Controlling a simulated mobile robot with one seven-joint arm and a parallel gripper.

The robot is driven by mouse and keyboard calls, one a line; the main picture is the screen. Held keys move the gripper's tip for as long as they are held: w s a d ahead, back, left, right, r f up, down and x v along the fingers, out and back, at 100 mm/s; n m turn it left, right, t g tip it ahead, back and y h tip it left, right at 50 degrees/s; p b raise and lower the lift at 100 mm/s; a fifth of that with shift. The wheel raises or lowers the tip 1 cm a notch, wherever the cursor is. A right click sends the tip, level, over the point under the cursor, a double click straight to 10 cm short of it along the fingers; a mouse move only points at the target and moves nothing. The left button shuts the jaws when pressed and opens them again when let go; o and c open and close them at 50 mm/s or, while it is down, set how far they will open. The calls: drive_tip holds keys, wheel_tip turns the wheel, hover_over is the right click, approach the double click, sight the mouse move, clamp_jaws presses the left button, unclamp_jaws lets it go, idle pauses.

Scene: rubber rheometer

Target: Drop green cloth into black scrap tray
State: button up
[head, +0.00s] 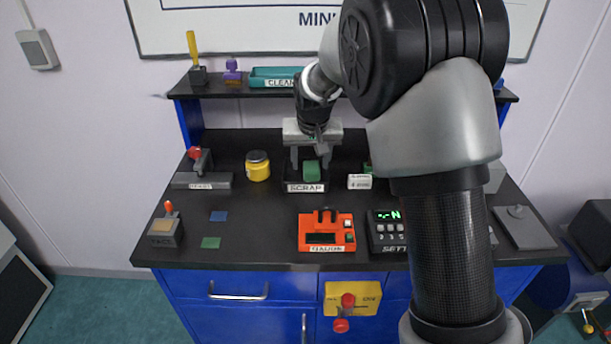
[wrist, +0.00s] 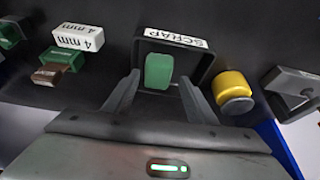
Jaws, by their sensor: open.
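The green cloth (head: 311,173), a small thick rounded piece, shows at the black scrap tray (head: 305,187) with the SCRAP label, at the back middle of the bench. In the wrist view the cloth (wrist: 159,71) appears within the rim of the scrap tray (wrist: 208,62). My gripper (head: 309,168) points down over the tray. In the wrist view its two fingers (wrist: 160,78) are spread wide, with visible gaps on both sides of the cloth. I cannot tell whether the cloth rests fully on the tray floor.
A yellow jar (head: 258,167) stands left of the tray. A white 4 mm block (head: 359,181) lies to its right, near green and brown blocks (wrist: 48,75). A red gauge (head: 326,231) and a display box (head: 388,230) stand in front. The shelf (head: 225,91) runs behind.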

drive_tip(key=shift+d, duration=0.3)
drive_tip(key=shift+r, duration=0.35)
drive_tip(key=v, duration=1.7)
drive_tip(key=shift+a, duration=0.25)
drive_tip(key=shift+f, duration=0.1)
